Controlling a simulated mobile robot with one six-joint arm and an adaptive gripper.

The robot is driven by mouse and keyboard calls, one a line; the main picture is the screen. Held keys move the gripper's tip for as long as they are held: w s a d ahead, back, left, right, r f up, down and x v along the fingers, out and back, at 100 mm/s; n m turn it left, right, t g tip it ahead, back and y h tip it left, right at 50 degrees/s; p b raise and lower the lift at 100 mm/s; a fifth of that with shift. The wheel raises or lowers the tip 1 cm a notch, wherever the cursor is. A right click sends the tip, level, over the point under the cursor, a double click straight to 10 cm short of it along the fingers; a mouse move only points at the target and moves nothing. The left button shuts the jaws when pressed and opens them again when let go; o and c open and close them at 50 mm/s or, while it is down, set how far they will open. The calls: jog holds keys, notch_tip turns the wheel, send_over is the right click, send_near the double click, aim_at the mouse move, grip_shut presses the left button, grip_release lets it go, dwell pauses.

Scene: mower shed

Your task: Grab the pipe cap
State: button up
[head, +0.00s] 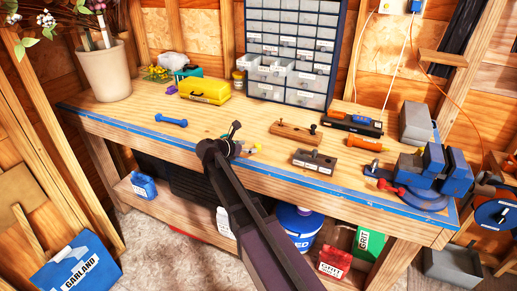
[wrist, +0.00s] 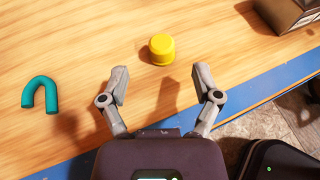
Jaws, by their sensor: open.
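The pipe cap is most likely the small yellow cap (wrist: 162,49), standing on the wooden bench top just beyond my fingertips in the wrist view. In the head view only a small yellow bit (head: 258,147) shows beside my gripper (head: 241,140). My gripper (wrist: 161,84) is open and empty, its two fingers spread to either side of the cap's line, with the cap a little ahead of them and untouched. A teal U-shaped piece (wrist: 40,93) lies to the left of my gripper in the wrist view.
A dark block with holes (head: 315,160) lies to the right on the bench. A blue dumbbell-shaped piece (head: 171,121), a yellow case (head: 204,90), a drawer cabinet (head: 293,50) and a blue vise (head: 425,172) are farther off. A blue strip (head: 170,141) edges the bench front.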

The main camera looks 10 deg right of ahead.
aim_at(256, 145)
jog(key=shift+b+x, duration=0.8)
jog(key=shift+x, duration=1.85)
jog(key=shift+s+d+r, duration=0.1)
jog(key=shift+s+r, duration=0.05)
jog(key=shift+r, duration=0.05)
jog(key=c, duration=0.9)
